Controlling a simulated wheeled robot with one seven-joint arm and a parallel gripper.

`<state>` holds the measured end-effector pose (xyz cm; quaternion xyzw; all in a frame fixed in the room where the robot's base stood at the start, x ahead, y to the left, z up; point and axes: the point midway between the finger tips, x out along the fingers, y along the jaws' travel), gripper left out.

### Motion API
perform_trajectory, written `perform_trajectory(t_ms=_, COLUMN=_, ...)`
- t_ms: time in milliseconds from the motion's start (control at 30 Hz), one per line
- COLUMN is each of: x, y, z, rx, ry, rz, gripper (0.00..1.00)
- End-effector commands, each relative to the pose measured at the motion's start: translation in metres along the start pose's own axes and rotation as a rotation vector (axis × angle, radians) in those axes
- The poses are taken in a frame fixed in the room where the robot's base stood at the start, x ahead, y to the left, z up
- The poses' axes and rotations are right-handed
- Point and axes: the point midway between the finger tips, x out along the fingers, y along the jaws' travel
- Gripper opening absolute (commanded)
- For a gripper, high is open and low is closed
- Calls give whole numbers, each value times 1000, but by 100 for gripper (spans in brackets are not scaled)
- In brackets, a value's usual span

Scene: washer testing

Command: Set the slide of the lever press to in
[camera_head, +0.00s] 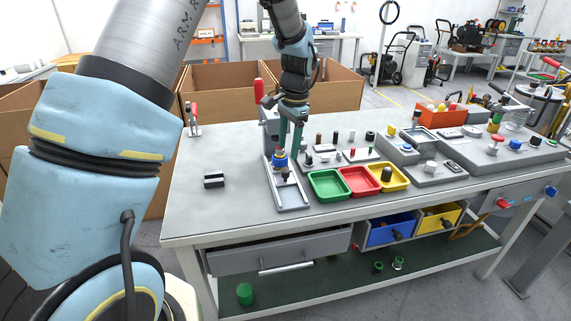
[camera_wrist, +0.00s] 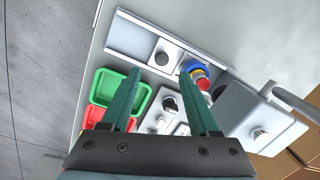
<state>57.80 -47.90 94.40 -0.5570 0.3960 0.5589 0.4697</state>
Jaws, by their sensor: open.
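The lever press stands on the grey table, with a grey body (camera_wrist: 236,108) and a red-handled lever (camera_head: 259,90). Its flat channel base (camera_head: 292,202) extends toward the table's front edge. The slide (camera_wrist: 162,56), a small grey plate with a dark knob (camera_head: 286,175), sits in the channel beside a blue, red and yellow stack (camera_head: 280,158). The channel's front part is bare. My gripper (camera_head: 290,148) is open and empty, pointing down above the press. In the wrist view its fingers (camera_wrist: 160,78) are apart, with the knob beyond their tips. Touching cannot be seen.
Green (camera_head: 328,184), red (camera_head: 361,180) and yellow (camera_head: 392,176) trays lie right of the press. A board with several pegs (camera_head: 346,152) is behind them. A dark block (camera_head: 214,180) lies to the left, with clear table around it.

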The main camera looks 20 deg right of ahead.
Motion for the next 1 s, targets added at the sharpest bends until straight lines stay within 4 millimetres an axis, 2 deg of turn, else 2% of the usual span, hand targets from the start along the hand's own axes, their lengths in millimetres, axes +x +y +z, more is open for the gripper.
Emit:
perform_trajectory(t_ms=33, x=6, y=8, z=-4, rx=142, ry=-22, rz=-31, gripper=61)
perform_trajectory(t_ms=200, x=6, y=19, z=-9, rx=637, ry=-115, rz=-124, gripper=61)
perform_trajectory(t_ms=300, x=1, y=23, z=-12, rx=869, ry=-169, rz=-161, gripper=61)
perform_trajectory(t_ms=400, x=-3, y=25, z=-13, rx=1028, ry=-211, rz=-183, gripper=61)
perform_trajectory(t_ms=567, x=-6, y=26, z=-14, rx=1140, ry=-242, rz=-194, gripper=61)
perform_trajectory(t_ms=667, x=1, y=23, z=-12, rx=1149, ry=-247, rz=-192, gripper=61)
perform_trajectory(t_ms=1000, x=57, y=7, z=-7, rx=1145, ry=-247, rz=-191, gripper=61)
